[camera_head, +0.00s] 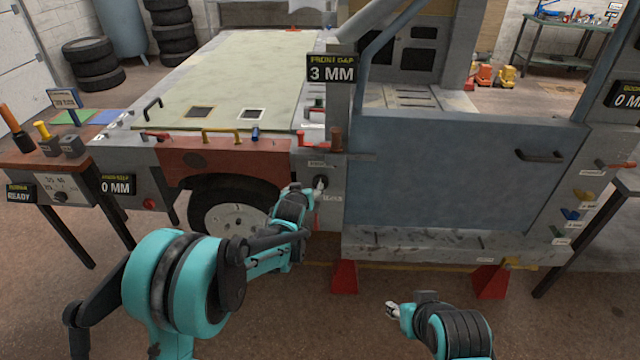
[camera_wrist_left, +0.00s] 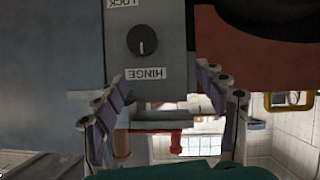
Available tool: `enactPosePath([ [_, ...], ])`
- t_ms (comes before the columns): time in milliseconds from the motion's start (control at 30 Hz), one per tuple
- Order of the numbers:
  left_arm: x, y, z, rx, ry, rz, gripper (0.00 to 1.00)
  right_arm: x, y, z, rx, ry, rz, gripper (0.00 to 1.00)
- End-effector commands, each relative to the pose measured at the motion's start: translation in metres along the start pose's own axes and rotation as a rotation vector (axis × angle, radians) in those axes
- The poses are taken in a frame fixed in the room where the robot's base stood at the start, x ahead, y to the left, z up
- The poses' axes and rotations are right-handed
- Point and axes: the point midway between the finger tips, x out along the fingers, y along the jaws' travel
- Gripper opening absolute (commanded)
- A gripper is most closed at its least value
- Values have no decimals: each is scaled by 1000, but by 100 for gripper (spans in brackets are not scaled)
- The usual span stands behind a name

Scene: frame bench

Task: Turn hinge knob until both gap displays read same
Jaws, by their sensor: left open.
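The dark round hinge knob (camera_wrist_left: 142,41) sits on a grey post in the left wrist view, above an upside-down HINGE label (camera_wrist_left: 146,74). Its pointer line is at the lower side of its face. My left gripper (camera_head: 316,188) is at the post in the head view. In the wrist view its fingers (camera_wrist_left: 160,84) are spread and empty, with the knob beyond the tips, apart from them. The front gap display (camera_head: 332,70) reads 3 MM. A display at far right (camera_head: 626,97), cut off by the edge, reads 0 MM. My right gripper (camera_head: 393,311) hangs low, its jaws too small to judge.
Another display (camera_head: 115,185) on the left reads 0 MM. The blue-grey door (camera_head: 440,175) fills the right of the post. A red handle (camera_head: 320,138) juts out above the knob. Red stands (camera_head: 344,277) are below. A bench (camera_head: 70,165) stands left.

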Motion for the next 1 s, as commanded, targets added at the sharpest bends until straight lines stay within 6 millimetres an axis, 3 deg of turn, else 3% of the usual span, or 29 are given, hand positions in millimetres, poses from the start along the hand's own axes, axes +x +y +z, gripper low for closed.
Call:
enactPosePath([
  [33, 19, 8, 6, -5, 19, 13, 71, -2, 0, -1, 0, 0, 0, 40],
  [100, 37, 16, 14, -12, 41, 29, 71, -2, 0, -2, 0, 0, 0, 40],
  [200, 53, 24, 23, -18, 63, 44, 71, -3, 0, -2, 0, 0, 0, 40],
  [433, 76, 28, 30, -24, 76, 52, 71, 1, 0, 1, 0, 0, 0, 40],
  [800, 132, 30, 26, -24, 75, 51, 71, 18, 0, 13, 0, 0, 0, 40],
  [1000, 140, 31, 23, -23, 74, 51, 71, 19, 0, 14, 0, 0, 0, 40],
])
